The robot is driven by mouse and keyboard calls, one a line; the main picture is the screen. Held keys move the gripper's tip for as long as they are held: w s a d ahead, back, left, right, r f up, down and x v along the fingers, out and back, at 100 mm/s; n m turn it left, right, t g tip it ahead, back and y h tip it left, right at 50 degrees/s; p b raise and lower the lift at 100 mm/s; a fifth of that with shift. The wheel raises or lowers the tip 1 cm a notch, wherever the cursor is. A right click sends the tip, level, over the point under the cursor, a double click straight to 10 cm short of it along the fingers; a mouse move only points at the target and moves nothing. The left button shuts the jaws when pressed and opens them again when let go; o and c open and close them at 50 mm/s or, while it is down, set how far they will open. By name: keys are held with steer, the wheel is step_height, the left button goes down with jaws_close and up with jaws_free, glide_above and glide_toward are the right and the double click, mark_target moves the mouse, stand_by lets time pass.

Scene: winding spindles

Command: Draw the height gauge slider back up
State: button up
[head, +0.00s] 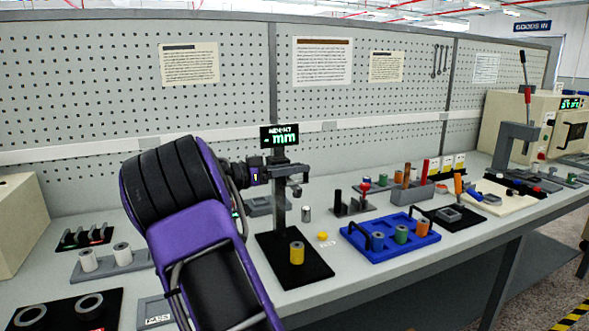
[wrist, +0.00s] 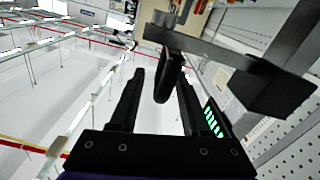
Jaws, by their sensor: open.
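The height gauge (head: 280,198) stands on a black base, with a dark column and a display reading "HEIGHT" and "mm". Its slider (head: 294,175) sits high on the column, well above a yellow spool (head: 297,253) on the base. My gripper (head: 262,174) is at the column's left, level with the slider. In the wrist view my gripper (wrist: 160,80) is open, with a dark rounded knob (wrist: 168,82) showing between its fingers. The knob hangs from a grey bar of the gauge (wrist: 222,58). I cannot tell whether either finger touches it.
A blue tray (head: 372,252) with spools is further right. A pegboard wall (head: 360,110) stands behind. White spools (head: 122,254) stand left of my arm.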

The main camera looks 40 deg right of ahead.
steer(key=v, duration=1.7)
steer(key=shift+a, duration=0.25)
steer(key=shift+s, duration=0.1)
